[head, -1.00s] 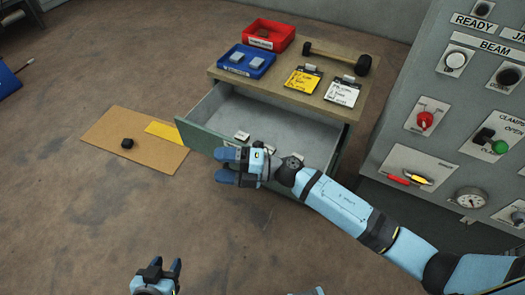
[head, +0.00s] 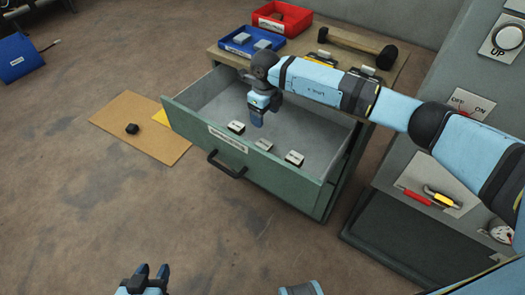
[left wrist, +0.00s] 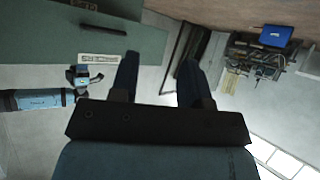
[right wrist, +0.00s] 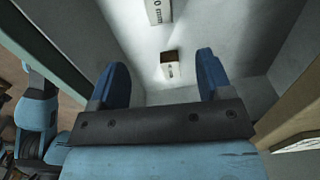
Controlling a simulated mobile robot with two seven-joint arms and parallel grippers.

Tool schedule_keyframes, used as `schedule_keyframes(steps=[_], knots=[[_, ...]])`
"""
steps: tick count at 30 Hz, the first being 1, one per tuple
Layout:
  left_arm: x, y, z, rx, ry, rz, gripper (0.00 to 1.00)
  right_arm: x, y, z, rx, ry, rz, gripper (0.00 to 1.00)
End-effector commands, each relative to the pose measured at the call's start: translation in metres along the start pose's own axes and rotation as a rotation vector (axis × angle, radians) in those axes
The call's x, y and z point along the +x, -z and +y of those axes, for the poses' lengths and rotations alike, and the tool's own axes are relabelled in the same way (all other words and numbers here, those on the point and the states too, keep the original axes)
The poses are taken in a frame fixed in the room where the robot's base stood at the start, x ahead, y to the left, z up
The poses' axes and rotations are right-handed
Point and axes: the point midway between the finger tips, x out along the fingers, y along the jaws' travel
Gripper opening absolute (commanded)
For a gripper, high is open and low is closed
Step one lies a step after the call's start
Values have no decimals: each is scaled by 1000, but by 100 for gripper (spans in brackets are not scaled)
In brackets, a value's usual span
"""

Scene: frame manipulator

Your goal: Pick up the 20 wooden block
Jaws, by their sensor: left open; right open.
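The drawer (head: 225,143) is open. Three small blocks with pale labelled faces sit inside: a left block (head: 237,127), a middle block (head: 264,144) and a right block (head: 294,158). Their numbers are too small to read in the head view. My right gripper (head: 257,118) points down over the drawer, behind the left and middle blocks. In the right wrist view it is open and empty, with a small block (right wrist: 171,64) ahead between its fingers. A larger block (right wrist: 158,10) shows a partly cut-off "0 mm" label. My left gripper (head: 150,274) is open and empty, low and away from the drawer.
The cabinet top holds a blue bin (head: 250,42), a red bin (head: 281,18) and a hammer (head: 357,43). The drawer handle (head: 226,165) projects forward. A control panel (head: 450,190) stands at right. A cardboard sheet with a black object (head: 132,129) lies on the floor at left.

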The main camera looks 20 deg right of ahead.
Motion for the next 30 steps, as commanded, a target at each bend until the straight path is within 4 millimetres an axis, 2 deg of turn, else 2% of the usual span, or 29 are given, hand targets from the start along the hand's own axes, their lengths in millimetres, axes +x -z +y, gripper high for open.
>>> schedule_keyframes(steps=[5,10,15,20,23,24,27,30], knots=[[3,-5,-2,7,-3,7,43,16,-1,0,-1,0,-1,72],[9,-13,1,-6,-16,27,43,51,-1,1,-1,-1,-1,72],[11,-10,7,-22,-36,63,43,81,-1,1,0,-3,-3,72],[10,-5,10,-30,-45,82,43,92,-2,0,-1,-2,-4,72],[13,-8,10,-35,-49,98,43,106,-2,0,-1,-3,-3,72],[12,-5,10,-37,-53,112,43,110,-3,0,-1,-3,-3,72],[12,24,18,-34,-85,230,43,121,-4,0,0,-3,-3,72],[10,39,24,-43,-106,300,43,131,-4,0,0,-3,-3,72]])
